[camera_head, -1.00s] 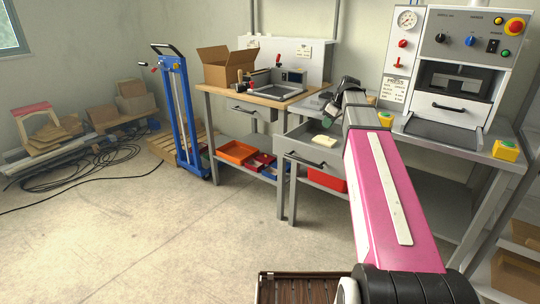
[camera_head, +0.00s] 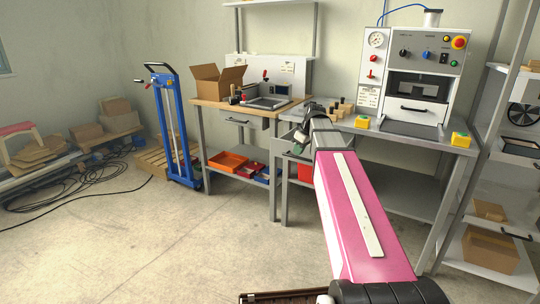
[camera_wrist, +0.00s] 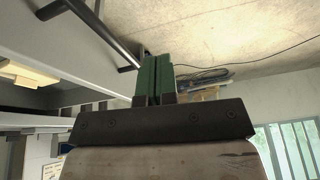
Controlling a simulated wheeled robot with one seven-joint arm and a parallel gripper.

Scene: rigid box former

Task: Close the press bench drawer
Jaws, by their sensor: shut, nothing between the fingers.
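The press bench drawer (camera_head: 281,147) is grey and appears pulled out under the left end of the press bench (camera_head: 345,122). My arm and gripper cover much of it in the head view. My gripper (camera_head: 298,139) is at the drawer front, fingers pointing down toward it. In the wrist view, the green fingers (camera_wrist: 155,78) are together and empty. The dark bar handle (camera_wrist: 100,30) lies just beside the fingertips, along the grey drawer front (camera_wrist: 45,42). I cannot tell whether the fingers touch it. A pale block (camera_wrist: 28,73) shows behind the front.
The press (camera_head: 415,75) stands on the bench between two yellow button boxes (camera_head: 460,139). A wooden-topped bench (camera_head: 215,104) with its own drawer (camera_head: 243,120) is to the left. A blue lift trolley (camera_head: 173,125) stands further left. The floor in front is clear.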

